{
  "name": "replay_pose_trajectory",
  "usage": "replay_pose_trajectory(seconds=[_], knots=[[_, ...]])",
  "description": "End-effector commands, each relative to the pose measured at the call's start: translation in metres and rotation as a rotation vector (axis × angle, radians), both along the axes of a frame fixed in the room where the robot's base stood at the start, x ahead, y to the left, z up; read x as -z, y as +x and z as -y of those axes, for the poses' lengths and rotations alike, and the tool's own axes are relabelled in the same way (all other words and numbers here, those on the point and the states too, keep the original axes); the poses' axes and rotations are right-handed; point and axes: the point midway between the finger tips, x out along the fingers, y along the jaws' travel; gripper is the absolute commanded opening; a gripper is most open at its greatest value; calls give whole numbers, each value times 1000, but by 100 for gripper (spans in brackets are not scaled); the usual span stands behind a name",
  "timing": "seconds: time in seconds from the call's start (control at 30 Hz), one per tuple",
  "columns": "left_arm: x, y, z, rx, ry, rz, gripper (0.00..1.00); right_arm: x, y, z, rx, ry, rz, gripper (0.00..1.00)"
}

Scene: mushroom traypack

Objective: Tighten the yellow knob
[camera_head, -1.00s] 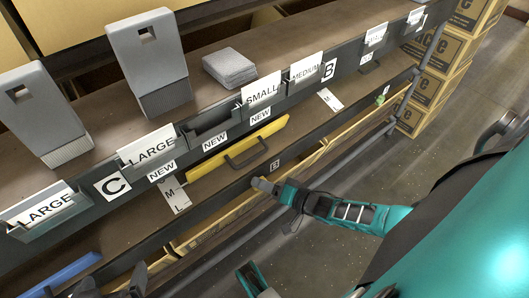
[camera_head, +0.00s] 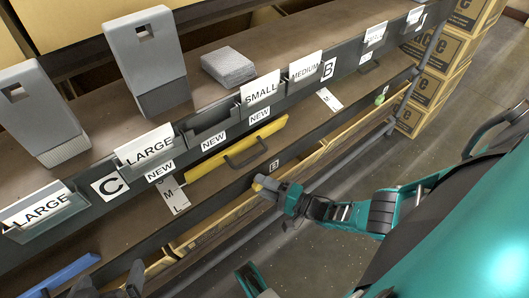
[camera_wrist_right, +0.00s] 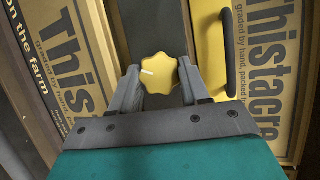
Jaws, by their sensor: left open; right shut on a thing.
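The yellow knob (camera_wrist_right: 158,70) is lobed and has a white mark on its left side in the right wrist view. It sits on a dark bar, between the two grey fingers of my right gripper (camera_wrist_right: 159,77), which is shut on it. In the head view the right gripper (camera_head: 266,188) is at the shelf's lower front rail, and only a small yellow bit of the knob (camera_head: 257,187) shows there. My left gripper (camera_head: 112,287) is open at the bottom left edge, partly cut off, away from the knob.
A yellow panel with a dark handle (camera_head: 236,147) lies just behind the rail. Printed cardboard boxes (camera_wrist_right: 62,55) flank the bar. Upper shelf (camera_head: 205,45) holds grey dispensers and size cards. A blue bar (camera_head: 62,272) lies at lower left.

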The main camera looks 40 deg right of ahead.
Motion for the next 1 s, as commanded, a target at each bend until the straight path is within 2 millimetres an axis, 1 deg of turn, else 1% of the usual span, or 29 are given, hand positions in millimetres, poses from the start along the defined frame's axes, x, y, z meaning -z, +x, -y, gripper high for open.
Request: replay_pose_trajectory(seconds=[0.47,0.5,0.7,0.77,1.0], knots=[[3,-4,0,-1,0,-10,100,-1,2,0,2,13,2,15],[3,-4,0,-1,0,-10,100,-1,2,0,2,13,2,47],[3,-4,0,-1,0,-10,100,-1,1,-1,1,12,2,67],[3,-4,0,-1,0,-10,100,0,1,-1,1,12,1,71],[2,-3,0,-1,0,-8,100,0,-1,0,0,11,0,71]])
